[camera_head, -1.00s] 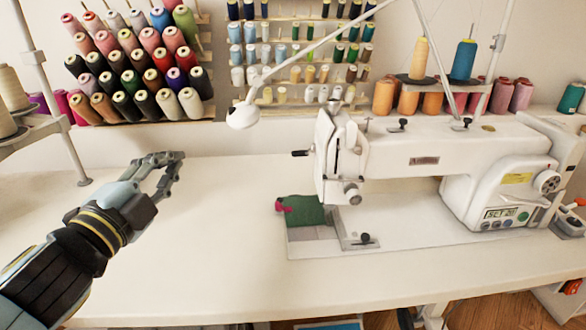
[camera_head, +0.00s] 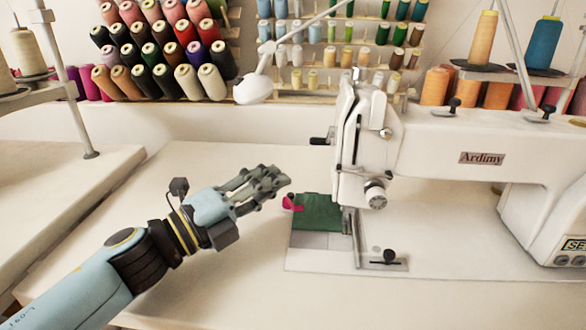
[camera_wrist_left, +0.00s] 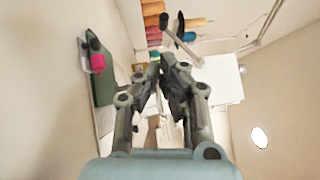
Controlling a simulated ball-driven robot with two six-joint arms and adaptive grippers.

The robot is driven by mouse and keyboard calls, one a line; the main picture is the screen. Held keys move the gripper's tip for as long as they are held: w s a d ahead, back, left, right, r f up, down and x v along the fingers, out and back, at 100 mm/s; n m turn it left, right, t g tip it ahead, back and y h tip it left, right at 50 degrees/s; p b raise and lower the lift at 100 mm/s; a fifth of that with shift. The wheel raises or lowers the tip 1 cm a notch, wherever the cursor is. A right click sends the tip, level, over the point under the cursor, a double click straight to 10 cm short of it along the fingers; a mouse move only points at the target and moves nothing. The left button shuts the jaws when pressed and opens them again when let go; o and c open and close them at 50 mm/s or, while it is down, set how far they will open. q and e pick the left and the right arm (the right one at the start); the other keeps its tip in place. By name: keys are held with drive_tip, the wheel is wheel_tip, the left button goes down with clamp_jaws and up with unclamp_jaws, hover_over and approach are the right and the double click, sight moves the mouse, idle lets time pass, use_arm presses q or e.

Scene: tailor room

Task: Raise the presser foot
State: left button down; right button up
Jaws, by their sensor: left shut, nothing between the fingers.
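The white sewing machine (camera_head: 455,150) stands on the table at the right, its head (camera_head: 356,125) upright. A small dark lever (camera_head: 320,141) sticks out from the left of the head. The presser foot area (camera_head: 348,220) is below the head, by a green cloth (camera_head: 318,212); I cannot tell whether the foot is up or down. The cloth also shows in the left wrist view (camera_wrist_left: 103,85). My left gripper (camera_head: 280,182) is shut and empty, left of the head and below the lever, apart from the machine. Its fingertips meet in the left wrist view (camera_wrist_left: 168,62).
A pink piece (camera_head: 291,203) lies at the cloth's left edge. A white lamp (camera_head: 254,88) hangs above, left of the head. Thread racks (camera_head: 165,50) line the wall. The table (camera_head: 230,280) is clear in front of my left arm.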

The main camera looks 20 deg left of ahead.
use_arm(q)
drive_tip(key=x, duration=0.8)
drive_tip(key=shift+w+p, duration=0.1)
drive_tip(key=shift+p, duration=0.2)
drive_tip(key=shift+w+d+r, duration=0.1)
drive_tip(key=shift+w+d, duration=0.1)
drive_tip(key=shift+w, duration=0.15)
use_arm(e)
drive_tip(key=shift+w+d+r, duration=0.45)
drive_tip(key=shift+w+d, duration=0.05)
drive_tip(key=shift+w, duration=0.05)
use_arm(q)
drive_tip(key=shift+w, duration=0.1)
use_arm(e)
drive_tip(key=shift+a+f, duration=0.2)
drive_tip(key=shift+a, duration=0.05)
